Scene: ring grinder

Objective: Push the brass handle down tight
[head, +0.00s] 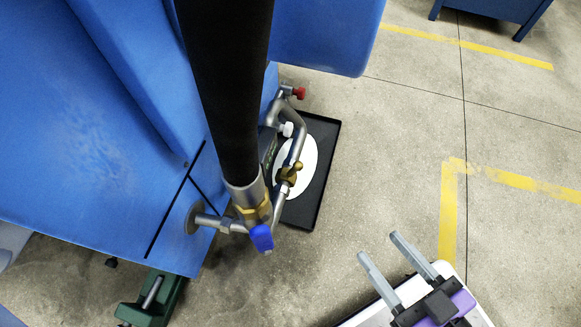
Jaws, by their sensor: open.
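The brass handle (291,171) is a small brass-coloured piece on the bent grey metal pipe (299,118) beside the blue machine. A second brass fitting (258,213) sits at the lower end of the thick black hose, above a blue lever (262,238). My gripper (379,246) is at the lower right, below and to the right of the brass handle and clear of it. Its two grey fingers are spread apart with nothing between them. The handle's exact tilt is too small to make out.
The blue machine (95,90) fills the left. A thick black hose (228,80) hangs in front of the pipework. A red knob (299,93) and a white knob (287,129) sit near the handle. A black tray (325,150) lies on the floor behind. The floor at right is open.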

